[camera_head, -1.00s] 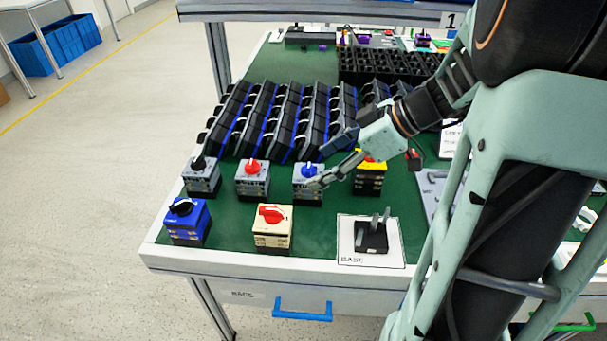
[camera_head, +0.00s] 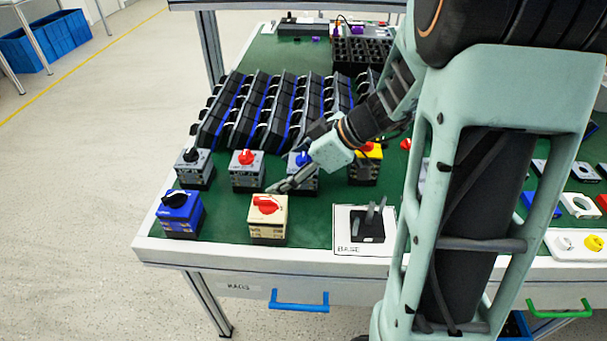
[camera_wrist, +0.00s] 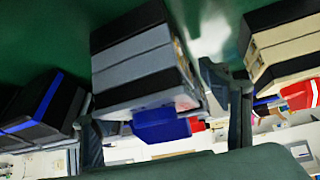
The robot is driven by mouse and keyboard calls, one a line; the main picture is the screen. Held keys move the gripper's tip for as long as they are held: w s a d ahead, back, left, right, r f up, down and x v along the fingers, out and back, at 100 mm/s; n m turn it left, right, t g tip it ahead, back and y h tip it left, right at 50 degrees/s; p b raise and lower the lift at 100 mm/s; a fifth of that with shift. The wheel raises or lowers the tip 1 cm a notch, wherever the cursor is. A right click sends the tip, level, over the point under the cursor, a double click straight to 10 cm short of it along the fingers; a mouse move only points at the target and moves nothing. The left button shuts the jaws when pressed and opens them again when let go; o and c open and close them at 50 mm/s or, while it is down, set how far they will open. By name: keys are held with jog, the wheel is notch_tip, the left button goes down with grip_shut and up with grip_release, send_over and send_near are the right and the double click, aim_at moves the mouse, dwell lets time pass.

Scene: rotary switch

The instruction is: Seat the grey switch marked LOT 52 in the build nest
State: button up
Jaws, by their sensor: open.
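Three grey switches stand in a row on the green bench: one with a black knob (camera_head: 194,169), one with a red knob (camera_head: 247,172) and one with a blue knob (camera_head: 306,183). I cannot read LOT 52 on any of them. My gripper (camera_head: 277,187) is open, low in front of the blue-knob switch and partly covering it. In the wrist view the grey switch with the blue knob (camera_wrist: 145,66) shows between the two fingers of my gripper (camera_wrist: 158,112); I cannot tell whether they touch it. I cannot make out the build nest; my arm hides part of the bench.
A cream switch with a red knob (camera_head: 268,222) stands close to my fingertips. A blue switch (camera_head: 181,216) and a yellow-topped one (camera_head: 367,165) stand nearby. A black base (camera_head: 369,230) sits on the BASE card (camera_head: 345,217). Sloped black racks (camera_head: 272,112) lie behind.

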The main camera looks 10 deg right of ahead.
jog(key=c, duration=1.6)
jog(key=shift+r, duration=0.1)
